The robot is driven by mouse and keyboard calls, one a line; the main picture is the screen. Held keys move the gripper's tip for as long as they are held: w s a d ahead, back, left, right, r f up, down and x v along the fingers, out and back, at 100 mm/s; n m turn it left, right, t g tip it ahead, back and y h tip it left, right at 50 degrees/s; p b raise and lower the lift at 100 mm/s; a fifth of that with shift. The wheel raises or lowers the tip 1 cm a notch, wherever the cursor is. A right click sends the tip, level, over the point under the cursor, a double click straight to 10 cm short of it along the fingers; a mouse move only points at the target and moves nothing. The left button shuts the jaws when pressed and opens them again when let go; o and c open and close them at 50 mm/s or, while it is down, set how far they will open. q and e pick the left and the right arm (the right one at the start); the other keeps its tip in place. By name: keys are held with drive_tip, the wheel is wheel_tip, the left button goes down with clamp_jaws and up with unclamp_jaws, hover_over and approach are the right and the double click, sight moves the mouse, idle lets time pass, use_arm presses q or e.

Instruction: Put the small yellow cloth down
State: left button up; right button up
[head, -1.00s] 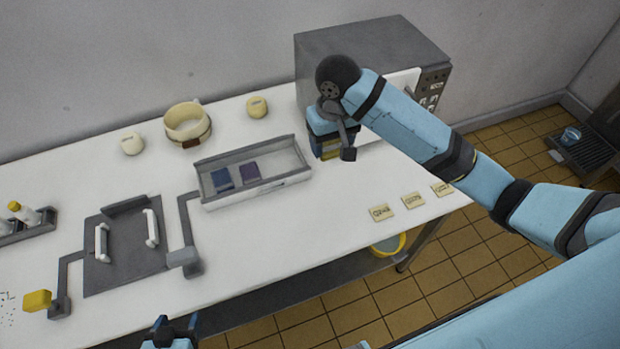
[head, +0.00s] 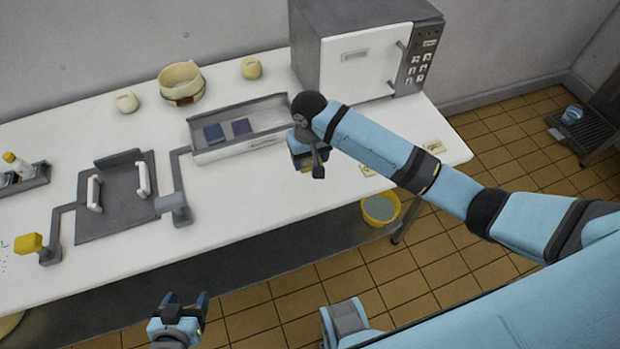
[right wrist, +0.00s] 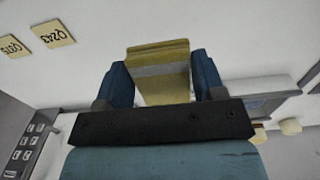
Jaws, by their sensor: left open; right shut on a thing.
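My right gripper (head: 308,160) is shut on the small yellow cloth (right wrist: 162,75). In the right wrist view the cloth is a folded yellow piece with a greyish band, sticking out between the two blue fingers. In the head view the cloth is mostly hidden by the gripper, which hangs over the white table just right of the grey tray (head: 222,155). My left gripper (head: 186,303) is open and empty, in front of the table's front edge.
A grey oven-like box (head: 365,55) stands at the back right. Label cards (head: 433,146) lie near the table's right end. A dark plate with white handles (head: 115,195) and grey posts lies left. A yellow bucket (head: 380,209) is below the table edge. The front middle tabletop is clear.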

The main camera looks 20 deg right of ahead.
sight(310, 186)
wheel_tip(310, 186, down, 10)
drive_tip(key=shift+r, duration=0.15)
idle(0.3)
drive_tip(key=o, duration=0.9)
